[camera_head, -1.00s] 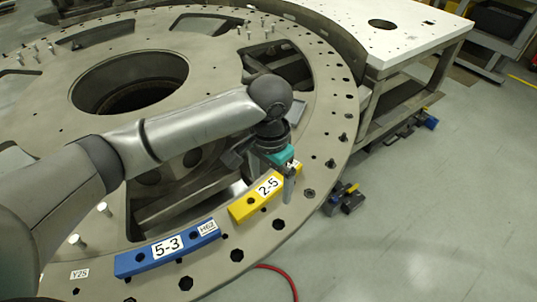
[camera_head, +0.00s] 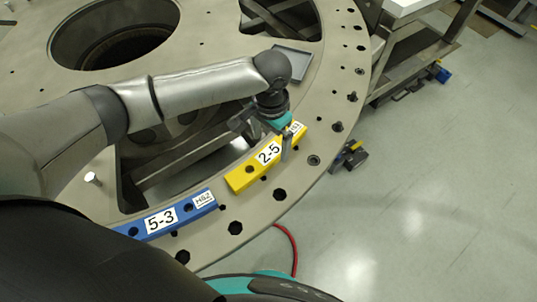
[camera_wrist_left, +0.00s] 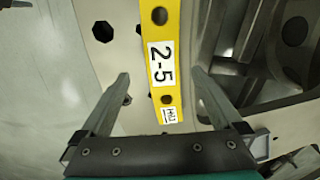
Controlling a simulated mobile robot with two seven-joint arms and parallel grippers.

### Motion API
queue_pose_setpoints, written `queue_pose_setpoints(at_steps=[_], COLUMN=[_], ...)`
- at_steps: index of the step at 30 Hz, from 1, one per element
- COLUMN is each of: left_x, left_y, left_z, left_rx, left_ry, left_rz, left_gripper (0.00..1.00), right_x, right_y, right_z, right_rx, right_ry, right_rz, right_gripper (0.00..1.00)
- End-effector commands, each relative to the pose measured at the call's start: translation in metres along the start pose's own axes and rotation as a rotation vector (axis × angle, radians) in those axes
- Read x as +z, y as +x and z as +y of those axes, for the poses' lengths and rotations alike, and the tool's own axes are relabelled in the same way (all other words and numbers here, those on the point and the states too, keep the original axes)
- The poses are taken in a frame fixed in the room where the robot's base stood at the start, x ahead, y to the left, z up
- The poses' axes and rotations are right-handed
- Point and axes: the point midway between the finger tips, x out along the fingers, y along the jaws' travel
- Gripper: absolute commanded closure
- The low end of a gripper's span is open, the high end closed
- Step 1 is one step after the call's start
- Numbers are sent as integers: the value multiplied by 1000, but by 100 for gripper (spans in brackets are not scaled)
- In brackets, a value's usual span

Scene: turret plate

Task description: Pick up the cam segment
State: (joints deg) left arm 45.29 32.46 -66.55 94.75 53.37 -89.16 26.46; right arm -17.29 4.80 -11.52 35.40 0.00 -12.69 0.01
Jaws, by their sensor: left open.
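The yellow cam segment (camera_head: 247,177), labelled 2-5, lies on the turret plate (camera_head: 318,112) near its outer rim. A blue cam segment (camera_head: 178,219), labelled 5-3, lies in line with it to the lower left. My left gripper (camera_head: 286,140) is over the far end of the yellow segment and hides part of it. In the left wrist view my open fingers stand on either side of the yellow segment's end (camera_wrist_left: 165,76), with gaps to it on both sides. I cannot tell how far above the plate the fingertips are. My right gripper is not in view.
The plate has a large round opening (camera_head: 110,45) and several cut-outs and bolt holes. A shallow grey tray (camera_head: 295,62) lies on it beyond my left gripper. A red hose (camera_head: 291,248) runs on the floor. Clear floor (camera_head: 430,180) lies to the right.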

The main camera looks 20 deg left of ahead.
Motion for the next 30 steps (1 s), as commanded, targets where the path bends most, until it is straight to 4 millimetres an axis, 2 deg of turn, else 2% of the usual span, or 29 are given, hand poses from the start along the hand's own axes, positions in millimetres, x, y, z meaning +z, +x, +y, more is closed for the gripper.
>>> queue_pose_setpoints(at_steps=[4, 12, 21, 30], left_x=[1, 1, 1, 1], left_y=[12, 50, 54, 54], left_z=[-1, -4, -4, -4], left_rx=[-1, -1, -1, -1], left_ry=[-1, 1, 1, 1], left_rz=[-3, -2, 0, 0], left_gripper=[1, 1, 1, 33], right_x=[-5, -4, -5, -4], right_y=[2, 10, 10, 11], right_z=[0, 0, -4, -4], right_rx=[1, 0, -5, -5], right_ry=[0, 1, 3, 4], right_rz=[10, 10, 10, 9], right_gripper=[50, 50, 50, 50])
